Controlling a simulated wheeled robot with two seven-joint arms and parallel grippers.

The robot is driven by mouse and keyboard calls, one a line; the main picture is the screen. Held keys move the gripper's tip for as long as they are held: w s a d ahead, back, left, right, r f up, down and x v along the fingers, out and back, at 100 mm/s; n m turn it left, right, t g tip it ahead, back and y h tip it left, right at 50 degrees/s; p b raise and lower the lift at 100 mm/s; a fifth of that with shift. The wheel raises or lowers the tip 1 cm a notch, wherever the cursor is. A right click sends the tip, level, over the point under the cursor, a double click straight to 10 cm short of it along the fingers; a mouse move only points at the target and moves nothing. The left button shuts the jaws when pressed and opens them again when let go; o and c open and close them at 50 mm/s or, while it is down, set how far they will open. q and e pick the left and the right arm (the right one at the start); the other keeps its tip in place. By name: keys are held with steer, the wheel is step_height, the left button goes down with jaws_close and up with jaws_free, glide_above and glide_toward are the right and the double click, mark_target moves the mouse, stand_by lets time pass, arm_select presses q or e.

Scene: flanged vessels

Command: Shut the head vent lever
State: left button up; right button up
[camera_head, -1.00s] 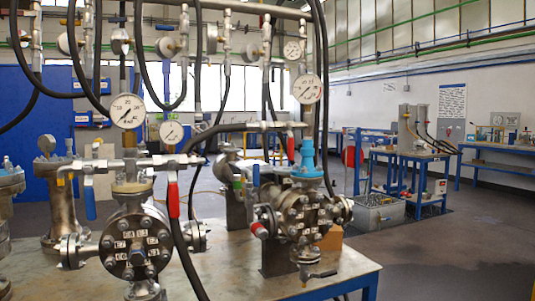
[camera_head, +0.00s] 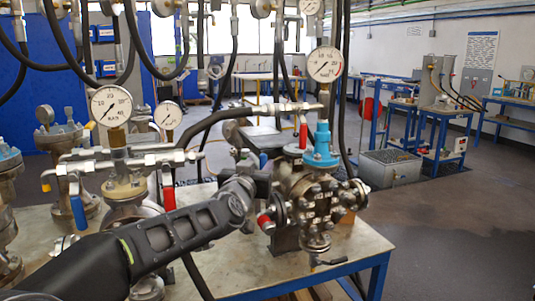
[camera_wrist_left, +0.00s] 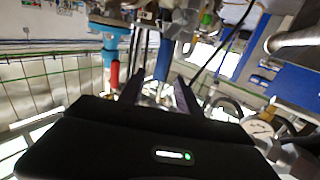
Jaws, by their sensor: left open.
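The flanged vessel (camera_head: 312,205) with a blue fitting (camera_head: 320,150) on its head stands on the bench. A red-handled lever (camera_head: 303,132) hangs beside the fitting, and a blue-handled lever (camera_head: 263,160) shows lower left of it. I cannot tell which is the head vent lever. My left gripper (camera_head: 263,182) is at the vessel's upper left, near the blue handle and mostly hidden by the wrist. In the left wrist view my left gripper (camera_wrist_left: 158,92) is open, with the blue lever (camera_wrist_left: 165,57) showing between its fingers and the red lever (camera_wrist_left: 114,75) outside them. Contact cannot be told.
Pressure gauges (camera_head: 111,105) and black hoses (camera_head: 205,130) hang around the pipework. Another red lever (camera_head: 168,192) and blue lever (camera_head: 77,205) are on the left vessel's manifold. Open floor lies to the right.

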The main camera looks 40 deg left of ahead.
arm_select(q)
steer(key=x, duration=0.8)
steer(key=shift+d+f, duration=0.1)
jaws_close()
stand_by(0.4)
stand_by(1.0)
